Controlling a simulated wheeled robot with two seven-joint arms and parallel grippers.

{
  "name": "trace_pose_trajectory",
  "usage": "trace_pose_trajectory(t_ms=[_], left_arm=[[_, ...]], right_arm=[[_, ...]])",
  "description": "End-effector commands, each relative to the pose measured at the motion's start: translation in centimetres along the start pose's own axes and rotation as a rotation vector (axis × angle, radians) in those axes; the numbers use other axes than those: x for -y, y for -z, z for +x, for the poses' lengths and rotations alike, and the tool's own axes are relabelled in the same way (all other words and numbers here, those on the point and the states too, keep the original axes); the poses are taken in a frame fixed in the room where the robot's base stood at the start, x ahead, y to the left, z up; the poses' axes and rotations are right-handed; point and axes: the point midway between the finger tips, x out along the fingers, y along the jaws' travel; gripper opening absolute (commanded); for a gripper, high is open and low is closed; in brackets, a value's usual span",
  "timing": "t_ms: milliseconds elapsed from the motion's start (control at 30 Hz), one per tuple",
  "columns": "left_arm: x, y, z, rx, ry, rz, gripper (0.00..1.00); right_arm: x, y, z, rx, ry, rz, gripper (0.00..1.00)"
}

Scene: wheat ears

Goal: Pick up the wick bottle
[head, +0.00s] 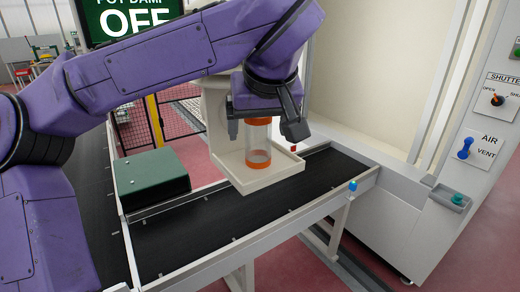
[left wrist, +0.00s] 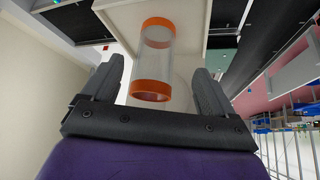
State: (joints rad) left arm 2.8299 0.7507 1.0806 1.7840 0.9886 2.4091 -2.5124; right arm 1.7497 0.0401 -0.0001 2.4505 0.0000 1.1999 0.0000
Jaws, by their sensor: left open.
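A clear cylinder with orange ends, which looks to be the wick bottle (head: 259,157), stands upright in a cream tray (head: 228,172). Its top is partly hidden by my left gripper (head: 264,130) in the head view. That gripper is open, with one finger on each side of the bottle's upper part. In the left wrist view the bottle (left wrist: 157,58) lies between the two fingers of the gripper (left wrist: 158,72), with gaps visible on both sides. My right gripper is in neither view.
The tray sits on a black conveyor (head: 195,236) with pale rails. A dark green box (head: 151,178) lies to its left. A pale cabinet with a control panel (head: 485,150) stands at the right. A green sign (head: 128,18) reading OFF is behind my arm.

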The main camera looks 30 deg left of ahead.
Motion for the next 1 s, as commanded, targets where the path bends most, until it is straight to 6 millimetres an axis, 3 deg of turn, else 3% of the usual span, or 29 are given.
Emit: trace_pose_trajectory(t_ms=[333,600,800,1000], left_arm=[[-0.3,0.3,5.3,0.002,0.0,0.002,0.87],[-0.3,0.3,5.9,-0.001,-0.001,0.001,0.87],[-0.3,0.3,5.9,-0.001,-0.001,0.001,0.31],[-0.3,0.3,5.9,-0.001,-0.001,0.001,0.3]], right_arm=[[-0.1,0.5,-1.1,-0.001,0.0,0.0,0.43],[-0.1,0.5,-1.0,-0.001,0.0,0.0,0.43],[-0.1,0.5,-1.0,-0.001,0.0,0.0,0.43],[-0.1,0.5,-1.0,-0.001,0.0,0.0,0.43]])
